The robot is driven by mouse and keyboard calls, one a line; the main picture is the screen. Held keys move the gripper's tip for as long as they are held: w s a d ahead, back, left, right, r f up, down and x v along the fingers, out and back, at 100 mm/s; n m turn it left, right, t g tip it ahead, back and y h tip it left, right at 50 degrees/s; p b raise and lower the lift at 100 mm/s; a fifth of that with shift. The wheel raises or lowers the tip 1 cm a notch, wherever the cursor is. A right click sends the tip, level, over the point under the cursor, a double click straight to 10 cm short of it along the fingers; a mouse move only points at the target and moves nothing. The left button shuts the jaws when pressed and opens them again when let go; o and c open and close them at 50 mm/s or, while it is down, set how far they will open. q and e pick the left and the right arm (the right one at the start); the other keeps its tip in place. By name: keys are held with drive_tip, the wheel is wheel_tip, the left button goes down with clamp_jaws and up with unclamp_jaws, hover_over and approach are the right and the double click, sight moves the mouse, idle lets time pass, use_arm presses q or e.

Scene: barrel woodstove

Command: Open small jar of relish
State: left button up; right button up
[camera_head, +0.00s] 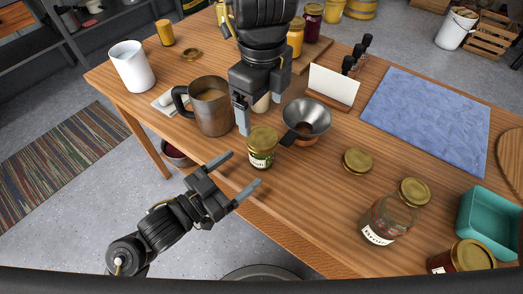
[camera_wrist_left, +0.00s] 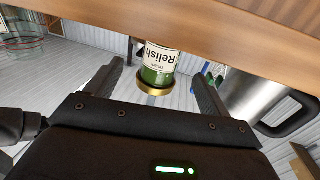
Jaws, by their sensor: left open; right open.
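The small relish jar (camera_head: 261,158) stands upright near the table's front edge, with green contents, a white label and its gold lid (camera_head: 263,138) on. The jar also shows in the left wrist view (camera_wrist_left: 160,63), upside down there, with the word Relish readable. My left gripper (camera_head: 240,170) is open in front of the jar, its fingers pointing toward it. In the left wrist view the jar appears in the gap between the fingers, and no contact is visible. My right gripper (camera_head: 260,107) is open, pointing down above and just behind the jar.
A loose gold lid (camera_head: 357,161) lies farther right, before a larger jar (camera_head: 388,218) and a teal bin (camera_head: 488,222). A blue mat (camera_head: 430,115) lies behind.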

sight(253, 159)
use_arm(q)
drive_tip(key=x, duration=0.4)
drive_tip(key=shift+w+a+f, duration=0.2)
drive_tip(key=shift+w, duration=0.05)
use_arm(e)
drive_tip(key=shift+w+f, duration=0.25)
drive_tip(key=shift+w, duration=0.25)
use_arm(q)
drive_tip(key=x, duration=0.2)
drive_tip(key=shift+w+d+r, duration=0.1)
drive_tip(key=shift+d+r, duration=0.05)
drive_tip(key=shift+d, duration=0.3)
use_arm(e)
drive_tip(key=shift+s+r, duration=0.2)
drive_tip(key=shift+s, duration=0.2)
use_arm(q)
drive_tip(key=shift+w+d, duration=0.45)
drive_tip(key=shift+w, duration=0.1)
use_arm(e)
drive_tip(key=shift+w+f, duration=0.1)
drive_tip(key=shift+w, duration=0.1)
use_arm(q)
drive_tip(key=shift+s, duration=0.1)
use_arm(e)
drive_tip(key=shift+s, duration=0.1)
